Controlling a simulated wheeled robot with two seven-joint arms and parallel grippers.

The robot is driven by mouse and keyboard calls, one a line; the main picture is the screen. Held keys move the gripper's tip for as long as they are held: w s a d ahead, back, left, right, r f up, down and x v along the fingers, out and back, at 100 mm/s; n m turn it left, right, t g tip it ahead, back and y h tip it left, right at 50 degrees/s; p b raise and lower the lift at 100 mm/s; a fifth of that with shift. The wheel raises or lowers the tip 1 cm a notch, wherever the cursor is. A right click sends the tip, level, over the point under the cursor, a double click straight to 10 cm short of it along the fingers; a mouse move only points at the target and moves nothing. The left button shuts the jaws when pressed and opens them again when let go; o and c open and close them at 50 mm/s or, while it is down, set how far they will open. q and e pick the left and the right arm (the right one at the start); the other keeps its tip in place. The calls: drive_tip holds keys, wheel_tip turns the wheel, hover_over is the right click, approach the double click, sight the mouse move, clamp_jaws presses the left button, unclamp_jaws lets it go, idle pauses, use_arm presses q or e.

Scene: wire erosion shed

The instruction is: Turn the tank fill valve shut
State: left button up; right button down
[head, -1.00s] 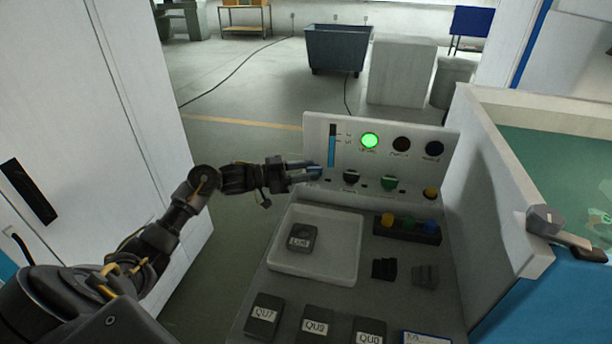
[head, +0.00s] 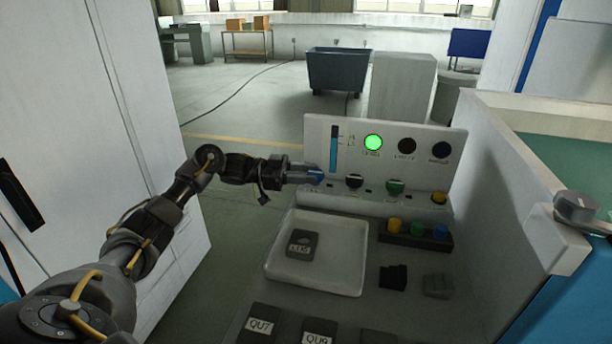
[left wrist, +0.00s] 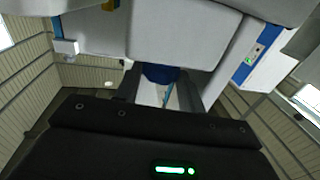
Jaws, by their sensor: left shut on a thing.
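The control panel (head: 460,170) stands at the back of the bench. My left gripper (head: 312,176) is at the panel's lower left and is shut on a blue knob (head: 318,173), which appears to be the tank fill valve. The fingers hide much of the knob, so its turn angle cannot be read. In the left wrist view the blue knob (left wrist: 160,73) sits between my left gripper's fingers. A level gauge (head: 333,150) with a blue column is just above the knob. My right gripper is not in view.
A green lamp (head: 373,142) is lit beside two dark lamps. Black (head: 354,181), green (head: 395,187) and yellow (head: 439,197) knobs line the panel right of my gripper. A white tray (head: 350,280) holding a dark labelled block lies in front. A white cabinet (head: 150,120) stands left.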

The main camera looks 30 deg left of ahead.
use_arm(q)
drive_tip(key=o, duration=0.6)
drive_tip(key=shift+o, duration=0.5)
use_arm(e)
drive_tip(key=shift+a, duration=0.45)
